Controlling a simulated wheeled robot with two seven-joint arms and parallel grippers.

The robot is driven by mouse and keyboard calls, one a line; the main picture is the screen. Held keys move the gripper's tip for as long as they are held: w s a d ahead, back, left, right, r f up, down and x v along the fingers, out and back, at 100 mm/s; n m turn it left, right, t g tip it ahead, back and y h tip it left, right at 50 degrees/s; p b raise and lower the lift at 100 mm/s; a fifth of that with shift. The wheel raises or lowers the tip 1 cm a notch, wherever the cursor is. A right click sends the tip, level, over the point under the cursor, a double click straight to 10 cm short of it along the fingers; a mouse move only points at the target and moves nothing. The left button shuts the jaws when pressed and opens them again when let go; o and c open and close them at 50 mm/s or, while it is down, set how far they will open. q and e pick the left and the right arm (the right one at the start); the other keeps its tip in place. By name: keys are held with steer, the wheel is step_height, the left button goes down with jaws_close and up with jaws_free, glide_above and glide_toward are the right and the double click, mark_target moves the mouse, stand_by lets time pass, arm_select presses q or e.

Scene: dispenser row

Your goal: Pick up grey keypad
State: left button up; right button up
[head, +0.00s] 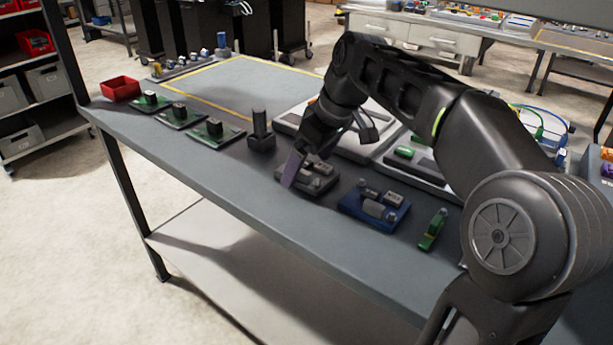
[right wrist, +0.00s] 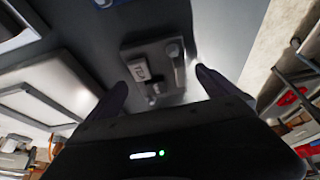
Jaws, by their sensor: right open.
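The likely grey keypad (head: 318,184) is a dark grey block with lighter raised parts, lying flat near the front edge of the table. It also shows in the right wrist view (right wrist: 130,50), ahead of the fingers, with a pale rectangular piece and a rounded bar on top. My right gripper (head: 303,166) is open and empty, pointing down at the keypad, with a purple finger in front of its left part. In the right wrist view the two fingers (right wrist: 161,88) are spread to either side below the keypad. Contact cannot be told. My left gripper is not in view.
A blue unit (head: 374,208) and a green item (head: 432,230) lie right of the keypad. A black upright post (head: 261,133) stands close on its left. Several green boards and a red bin (head: 120,88) are further left. White trays (head: 365,146) lie behind.

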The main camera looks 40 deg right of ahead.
steer(key=shift+w+f, duration=0.1)
steer(key=shift+f, duration=0.1)
stand_by(0.5)
steer(key=c, duration=1.6)
